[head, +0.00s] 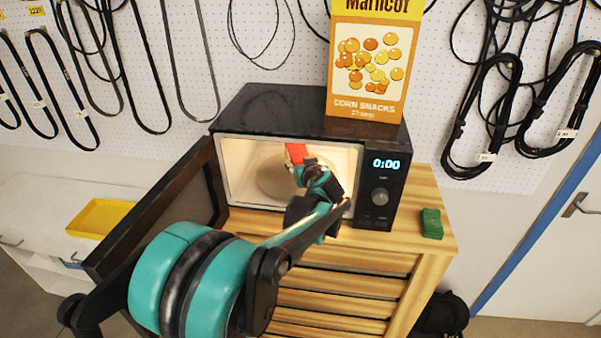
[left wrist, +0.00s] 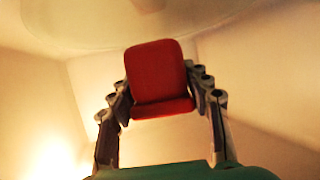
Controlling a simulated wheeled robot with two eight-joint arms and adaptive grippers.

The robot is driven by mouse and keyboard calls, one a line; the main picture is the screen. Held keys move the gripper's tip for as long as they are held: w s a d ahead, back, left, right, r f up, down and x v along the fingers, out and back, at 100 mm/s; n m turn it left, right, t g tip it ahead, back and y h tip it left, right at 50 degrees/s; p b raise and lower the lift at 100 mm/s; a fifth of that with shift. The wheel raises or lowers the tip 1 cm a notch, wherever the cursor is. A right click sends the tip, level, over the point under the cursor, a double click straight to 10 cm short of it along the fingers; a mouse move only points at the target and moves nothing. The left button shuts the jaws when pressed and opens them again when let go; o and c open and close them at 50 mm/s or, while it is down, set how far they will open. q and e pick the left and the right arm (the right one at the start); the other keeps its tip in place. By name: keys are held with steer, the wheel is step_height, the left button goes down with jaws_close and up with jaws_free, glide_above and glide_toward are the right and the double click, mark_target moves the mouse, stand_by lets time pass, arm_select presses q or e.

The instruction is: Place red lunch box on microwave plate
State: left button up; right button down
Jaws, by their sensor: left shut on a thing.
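The red lunch box (head: 296,152) is inside the open microwave (head: 237,165), partly hidden behind my left gripper (head: 307,172) in the head view. My left gripper reaches in through the microwave's opening. In the left wrist view the red lunch box (left wrist: 158,75) sits between the two fingers of my left gripper (left wrist: 160,100), which is shut on it. The pale round microwave plate (head: 272,176) shows beside the lunch box in the head view. Its pale edge (left wrist: 100,30) shows at the top of the left wrist view. I cannot tell whether box and plate touch. My right gripper is not in view.
The microwave door (head: 160,215) hangs open to the left. A corn snacks box (head: 368,65) stands on top of the microwave. A green block (head: 431,224) lies on the wooden cart (head: 420,262) at right. A yellow tray (head: 100,217) sits on the white cabinet at left.

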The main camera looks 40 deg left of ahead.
arm_select(q)
steer(key=f, duration=0.3)
steer(key=shift+w+a+f+b, duration=0.15)
steer(key=shift+a+f+b, duration=0.05)
steer(key=shift+f+b, duration=0.15)
steer(key=shift+r, duration=0.1)
steer(key=o, duration=1.5)
steer(key=shift+o, duration=0.2)
